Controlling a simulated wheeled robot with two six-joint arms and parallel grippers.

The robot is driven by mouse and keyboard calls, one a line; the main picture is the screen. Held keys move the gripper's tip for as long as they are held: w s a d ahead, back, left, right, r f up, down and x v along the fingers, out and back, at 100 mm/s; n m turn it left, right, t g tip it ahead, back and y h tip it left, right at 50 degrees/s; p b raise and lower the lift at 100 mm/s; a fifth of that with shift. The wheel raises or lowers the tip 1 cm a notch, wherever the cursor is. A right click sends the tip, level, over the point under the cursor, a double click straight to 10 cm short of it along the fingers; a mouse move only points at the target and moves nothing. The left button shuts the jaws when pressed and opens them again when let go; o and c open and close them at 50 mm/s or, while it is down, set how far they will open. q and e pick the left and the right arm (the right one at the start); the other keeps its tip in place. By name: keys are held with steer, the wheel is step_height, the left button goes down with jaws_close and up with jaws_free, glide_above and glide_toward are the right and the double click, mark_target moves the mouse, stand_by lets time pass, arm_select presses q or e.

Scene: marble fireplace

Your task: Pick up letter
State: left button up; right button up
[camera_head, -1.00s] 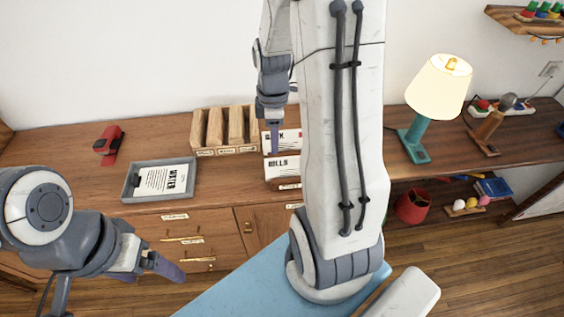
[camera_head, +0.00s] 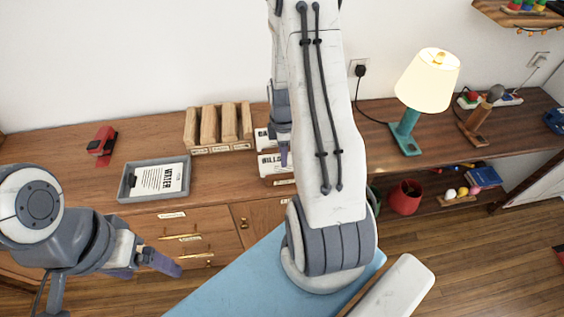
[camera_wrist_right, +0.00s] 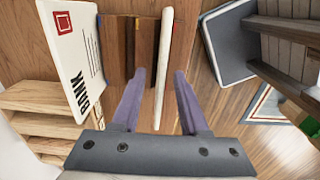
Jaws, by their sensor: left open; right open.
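Upright white letters (camera_head: 268,140) stand in a holder on the wooden cabinet, partly hidden by my right arm. In the head view this gripper (camera_head: 282,155) is at the letters. A letter marked WATER (camera_head: 160,179) lies in a grey tray (camera_head: 126,186). My left gripper (camera_head: 150,266) is open and empty in front of the drawers.
A wooden sorter (camera_head: 218,127) with several slots stands left of the letters. A red stapler-like object (camera_head: 102,142) is at the far left. A lit teal lamp (camera_head: 407,130) stands to the right. A red pot (camera_head: 405,196) is on the lower shelf.

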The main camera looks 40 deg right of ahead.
steer(key=shift+f, duration=0.5)
jaws_close()
steer(key=shift+r, duration=0.15)
